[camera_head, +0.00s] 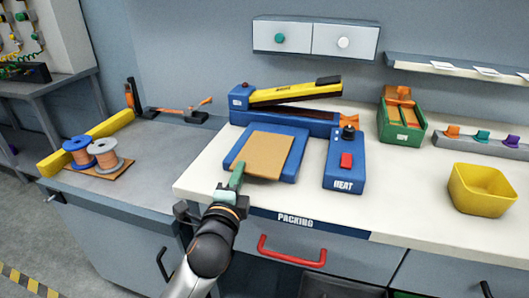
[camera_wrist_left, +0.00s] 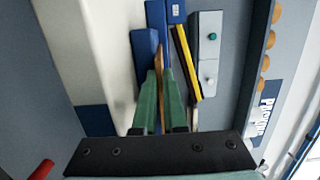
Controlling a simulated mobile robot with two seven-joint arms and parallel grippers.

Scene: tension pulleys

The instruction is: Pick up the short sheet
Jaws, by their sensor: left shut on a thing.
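The short sheet (camera_head: 266,153) is a flat tan piece over the blue tray (camera_head: 297,163) on the white packing bench. My left gripper (camera_head: 238,168), with green fingers, is shut on the sheet's near left edge. In the left wrist view the sheet shows edge-on as a thin tan strip (camera_wrist_left: 159,60) between the fingertips of the left gripper (camera_wrist_left: 159,80). I cannot tell whether the sheet touches the tray or is slightly above it. My right gripper is not in view.
A blue HEAT box (camera_head: 345,165) with a red button stands right of the tray. A yellow-armed sealer (camera_head: 290,95) lies behind it. A yellow bin (camera_head: 482,188) and green box (camera_head: 401,120) stand farther right. Two spools (camera_head: 90,153) sit on the left bench.

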